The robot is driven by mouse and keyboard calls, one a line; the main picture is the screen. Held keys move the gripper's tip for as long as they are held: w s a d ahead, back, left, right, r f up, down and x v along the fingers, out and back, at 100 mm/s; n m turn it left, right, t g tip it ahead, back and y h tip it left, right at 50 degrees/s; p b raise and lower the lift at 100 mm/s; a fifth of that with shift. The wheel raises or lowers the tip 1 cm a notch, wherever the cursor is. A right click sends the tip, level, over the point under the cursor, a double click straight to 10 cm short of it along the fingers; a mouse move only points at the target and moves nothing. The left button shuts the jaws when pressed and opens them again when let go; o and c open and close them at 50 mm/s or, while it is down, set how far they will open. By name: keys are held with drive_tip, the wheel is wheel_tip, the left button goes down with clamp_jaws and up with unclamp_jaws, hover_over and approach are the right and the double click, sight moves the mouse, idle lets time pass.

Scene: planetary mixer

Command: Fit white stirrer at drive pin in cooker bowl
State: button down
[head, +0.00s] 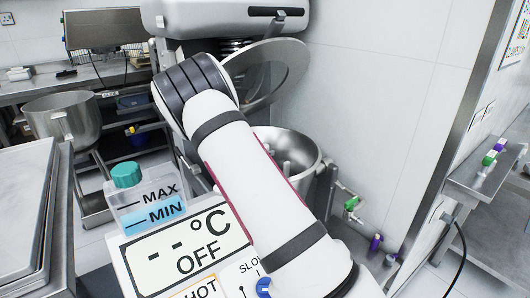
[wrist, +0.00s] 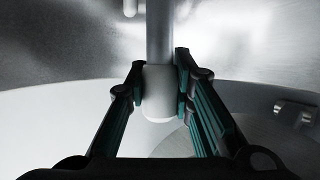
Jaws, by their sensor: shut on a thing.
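In the wrist view, my gripper (wrist: 160,82) is closed from both sides on a white rounded piece, the white stirrer (wrist: 158,104). A grey upright shaft (wrist: 160,38) rises from its top; I cannot tell whether it belongs to the stirrer. The steel cooker bowl (head: 316,160) stands behind my arm in the head view, with its lid raised. Grey upright parts (head: 287,167) show inside the bowl. I cannot tell which part is the drive pin or whether the stirrer touches it. My arm hides the gripper in the head view.
The tilted lid (head: 292,68) stands over the bowl, close to my arm. A control panel (head: 190,255) and a teal-capped tank (head: 145,200) are in front. A small metal bracket (wrist: 295,112) shows at right in the wrist view. Another steel pot (head: 62,118) stands at left.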

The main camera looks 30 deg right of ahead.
drive_tip(key=shift+f+b, duration=0.45)
drive_tip(key=shift+f, duration=0.4)
drive_tip(key=c, duration=1.3)
unclamp_jaws()
wheel_tip(320, 180, up, 10)
